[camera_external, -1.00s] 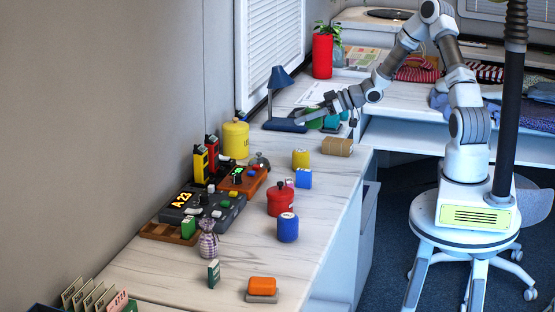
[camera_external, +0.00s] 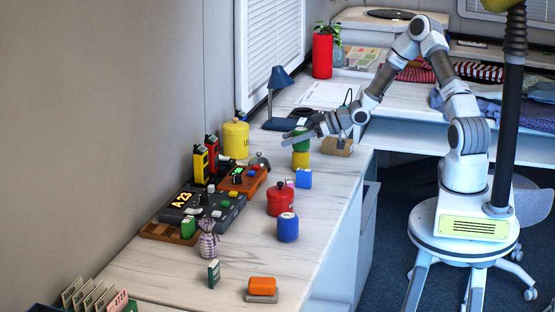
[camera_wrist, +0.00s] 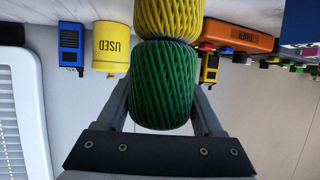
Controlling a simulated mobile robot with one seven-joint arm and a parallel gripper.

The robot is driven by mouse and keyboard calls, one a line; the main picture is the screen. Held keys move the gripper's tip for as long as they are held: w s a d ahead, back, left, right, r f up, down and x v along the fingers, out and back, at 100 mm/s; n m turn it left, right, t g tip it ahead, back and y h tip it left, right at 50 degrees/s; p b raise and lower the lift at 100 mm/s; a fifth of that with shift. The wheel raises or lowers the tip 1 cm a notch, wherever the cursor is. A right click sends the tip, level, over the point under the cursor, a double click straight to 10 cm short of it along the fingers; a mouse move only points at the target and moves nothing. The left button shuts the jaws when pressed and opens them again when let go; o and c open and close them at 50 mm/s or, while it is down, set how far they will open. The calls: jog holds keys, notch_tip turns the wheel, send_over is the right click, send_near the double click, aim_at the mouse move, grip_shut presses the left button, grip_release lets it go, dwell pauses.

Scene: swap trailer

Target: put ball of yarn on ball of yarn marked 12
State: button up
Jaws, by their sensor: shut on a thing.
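My gripper (camera_external: 300,140) is shut on a green ball of yarn (camera_wrist: 162,88). In the external view the green ball (camera_external: 301,144) is directly above a yellow ball of yarn (camera_external: 300,160), which stands on the counter. The wrist view is upside down; there the yellow ball (camera_wrist: 168,18) meets the green one end to end, roughly in line with it. They look touching or nearly so; I cannot tell whether the yellow one bears its weight. I can read no number 12 on either ball.
A yellow USED canister (camera_external: 236,140) and a blue lamp (camera_external: 282,78) stand behind. The counter's front left has free room.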

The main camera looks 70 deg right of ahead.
jog(key=o, duration=1.3)
jog(key=shift+o, duration=0.2)
jog(key=p+v, duration=0.3)
jog(key=v, duration=0.9)
jog(key=shift+r, duration=0.1)
